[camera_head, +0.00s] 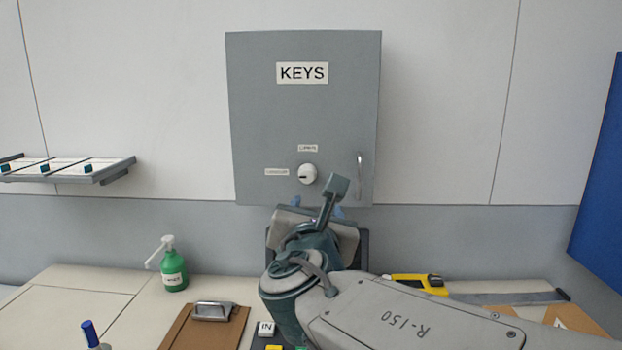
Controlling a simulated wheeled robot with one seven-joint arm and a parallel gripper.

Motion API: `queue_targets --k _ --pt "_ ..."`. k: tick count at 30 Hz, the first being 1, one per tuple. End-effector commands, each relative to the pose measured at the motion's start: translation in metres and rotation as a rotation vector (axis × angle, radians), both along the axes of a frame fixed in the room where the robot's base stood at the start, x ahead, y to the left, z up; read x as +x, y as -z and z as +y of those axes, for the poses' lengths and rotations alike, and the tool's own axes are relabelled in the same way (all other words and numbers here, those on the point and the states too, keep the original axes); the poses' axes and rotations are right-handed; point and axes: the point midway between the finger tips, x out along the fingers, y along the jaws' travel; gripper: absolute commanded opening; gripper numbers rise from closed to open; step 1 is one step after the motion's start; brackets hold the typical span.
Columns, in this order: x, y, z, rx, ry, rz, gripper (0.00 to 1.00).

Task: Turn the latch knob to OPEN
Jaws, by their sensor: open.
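The latch knob (308,174) is a round white knob on the grey door of the KEYS cabinet (250,110). A dark mark on it lies toward its left side. A small label (308,148) sits above the knob and another (277,172) to its left; their print is too small to read surely. My gripper (317,207) is below the knob in the picture, mostly hidden behind my wrist. Two bluish tips show apart, with nothing visible between them. The knob is in full view, and my gripper appears clear of it.
A vertical handle (359,176) is right of the knob. A wall shelf (70,172) is at left. The bench holds a green pump bottle (174,272), a clipboard (205,328), and a yellow tool (418,283). A blue panel (600,190) is at right.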

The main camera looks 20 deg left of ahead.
Motion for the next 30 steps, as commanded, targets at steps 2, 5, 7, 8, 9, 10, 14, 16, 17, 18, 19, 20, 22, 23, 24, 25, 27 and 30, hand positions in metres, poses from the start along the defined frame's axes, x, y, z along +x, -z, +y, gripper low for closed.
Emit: queue_targets --k 2,5,7,8,9,10,14,16,17,18,19,20,22,23,24,25,27,30 --pt "-0.005 -0.006 0.013 -0.042 -0.038 -0.035 0.5" --pt "-0.003 -0.01 0.02 -0.066 -0.055 -0.053 0.5" --pt "0.003 -0.01 0.022 -0.067 -0.056 -0.054 0.5" --pt "0.007 -0.01 0.023 -0.067 -0.055 -0.053 0.5" --pt "0.012 -0.01 0.024 -0.067 -0.055 -0.053 0.5" --pt "0.017 -0.01 0.026 -0.067 -0.054 -0.052 0.5" --pt "0.041 -0.01 0.031 -0.068 -0.052 -0.052 0.5" --pt "0.054 -0.01 0.035 -0.066 -0.053 -0.052 0.5" --pt "0.059 -0.01 0.037 -0.067 -0.053 -0.052 0.5" --pt "0.067 -0.011 0.038 -0.066 -0.052 -0.051 0.5" --pt "0.072 -0.01 0.04 -0.066 -0.053 -0.051 0.5" --pt "0.077 -0.01 0.041 -0.066 -0.053 -0.052 0.5" --pt "0.089 -0.011 0.045 -0.066 -0.052 -0.051 0.5" --pt "0.094 -0.011 0.046 -0.065 -0.052 -0.052 0.5" --pt "0.1 -0.01 0.048 -0.065 -0.052 -0.051 0.5" --pt "0.104 -0.01 0.049 -0.066 -0.053 -0.052 0.5" --pt "0.112 -0.01 0.051 -0.065 -0.054 -0.052 0.5" --pt "0.12 -0.01 0.053 -0.063 -0.052 -0.052 0.5"
